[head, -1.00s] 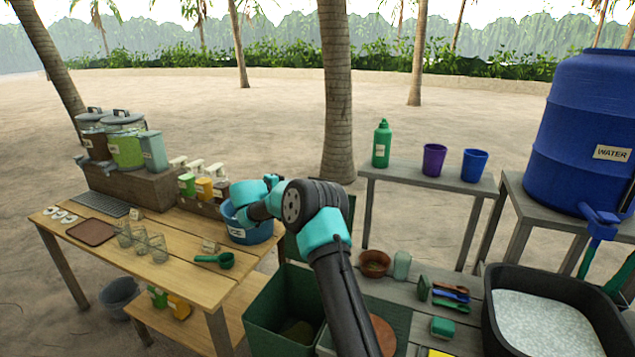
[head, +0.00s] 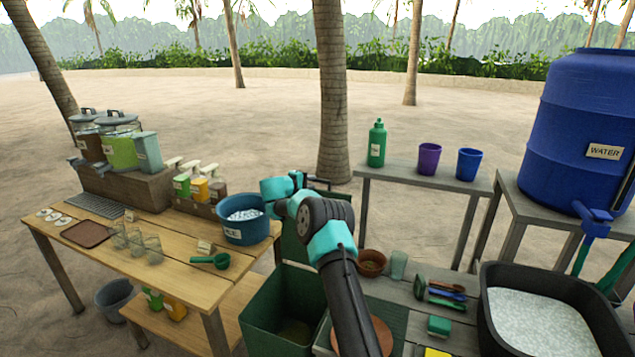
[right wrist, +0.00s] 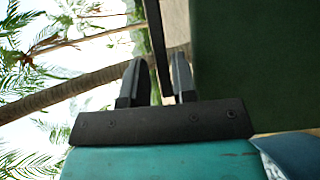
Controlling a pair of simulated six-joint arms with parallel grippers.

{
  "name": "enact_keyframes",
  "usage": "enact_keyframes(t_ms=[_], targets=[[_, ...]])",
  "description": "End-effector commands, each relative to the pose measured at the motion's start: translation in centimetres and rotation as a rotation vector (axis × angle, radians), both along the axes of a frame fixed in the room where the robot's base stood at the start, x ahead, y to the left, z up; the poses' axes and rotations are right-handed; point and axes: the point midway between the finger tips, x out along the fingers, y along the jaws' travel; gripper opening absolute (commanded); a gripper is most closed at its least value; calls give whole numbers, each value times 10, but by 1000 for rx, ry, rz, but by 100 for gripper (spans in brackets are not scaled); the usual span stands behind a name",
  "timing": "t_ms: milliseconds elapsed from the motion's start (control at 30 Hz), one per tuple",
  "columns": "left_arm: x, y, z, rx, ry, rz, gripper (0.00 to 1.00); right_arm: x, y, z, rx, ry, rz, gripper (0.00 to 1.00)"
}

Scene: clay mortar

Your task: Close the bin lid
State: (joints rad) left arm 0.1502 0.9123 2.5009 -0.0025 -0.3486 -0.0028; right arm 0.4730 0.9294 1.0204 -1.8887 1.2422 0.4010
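The green bin (head: 275,312) stands open at the bottom middle of the head view, beside the wooden table. Its green lid (head: 291,244) stands raised at the back, partly hidden by my right arm. In the right wrist view a large green panel, apparently the lid (right wrist: 260,60), fills the right side. My right gripper (right wrist: 158,62) is open at the raised lid. A thin dark bar (right wrist: 156,30), perhaps the lid's handle or edge, passes between its fingers; contact cannot be told. In the head view its fingers are mostly hidden by my wrist. My left gripper is not in view.
The blue ice bucket (head: 246,232) stands on the wooden table, just left of my right wrist. A brown bowl (head: 371,262), a clear cup and brushes lie on the bench to the right. A black tub of ice (head: 500,335) is at the far right.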

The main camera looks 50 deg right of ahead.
Motion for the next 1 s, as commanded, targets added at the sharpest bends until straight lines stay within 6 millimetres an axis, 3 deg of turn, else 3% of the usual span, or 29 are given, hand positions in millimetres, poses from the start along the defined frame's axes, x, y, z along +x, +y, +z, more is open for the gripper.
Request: enact_keyframes(t_ms=[100,300,700,1000], targets=[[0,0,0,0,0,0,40,-1,-19,-5,-1,-1,-2,26],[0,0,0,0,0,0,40,-2,-38,-8,0,-1,-1,26],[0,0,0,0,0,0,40,-2,-44,-9,0,0,0,26],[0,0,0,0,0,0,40,-2,-43,-9,0,0,0,0]])
